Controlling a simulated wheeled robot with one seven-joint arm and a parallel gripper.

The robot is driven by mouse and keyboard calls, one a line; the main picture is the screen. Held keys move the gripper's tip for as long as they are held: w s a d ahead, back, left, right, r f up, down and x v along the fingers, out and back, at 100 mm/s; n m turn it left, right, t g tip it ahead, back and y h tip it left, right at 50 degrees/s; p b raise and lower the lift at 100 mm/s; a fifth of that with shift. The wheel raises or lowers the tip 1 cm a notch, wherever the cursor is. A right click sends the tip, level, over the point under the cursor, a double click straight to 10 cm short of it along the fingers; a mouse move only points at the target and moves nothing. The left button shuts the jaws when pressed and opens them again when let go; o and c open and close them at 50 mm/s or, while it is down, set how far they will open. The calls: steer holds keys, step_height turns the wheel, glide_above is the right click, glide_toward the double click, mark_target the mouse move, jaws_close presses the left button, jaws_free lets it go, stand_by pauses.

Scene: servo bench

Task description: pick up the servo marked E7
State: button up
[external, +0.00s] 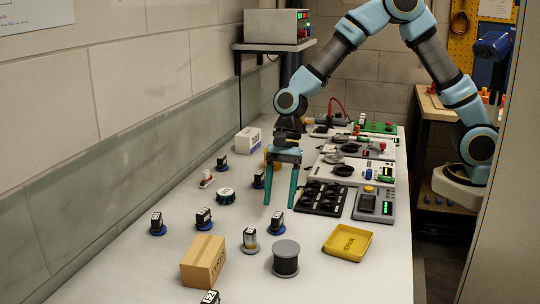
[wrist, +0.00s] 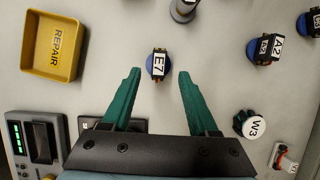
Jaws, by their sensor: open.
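The servo marked E7 (wrist: 158,65) shows in the wrist view as a dark block with a white label on a blue round base. It sits between the tips of my gripper (wrist: 160,73) in that picture. My gripper is open, its two green fingers apart with nothing held. In the external view my gripper (external: 279,205) points down above the bench. A servo on a blue base (external: 277,224) stands just below the fingertips; it appears to be E7, though its label is too small to read there.
The yellow REPAIR tray (external: 348,243) is to the right. A dark spool (external: 286,259) and a cardboard box (external: 203,261) stand nearer the camera. Servo A2 (wrist: 265,47) and round W3 (wrist: 251,124) lie to the right in the wrist view. A grey device (external: 374,205) stands behind the tray.

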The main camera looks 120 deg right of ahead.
mark_target(277, 214)
steer(key=shift+p+x, duration=0.85)
steer(key=shift+x, duration=1.85)
steer(key=shift+a+r, duration=0.1)
steer(key=shift+a, duration=0.05)
steer(key=shift+c, duration=0.2)
jaws_close()
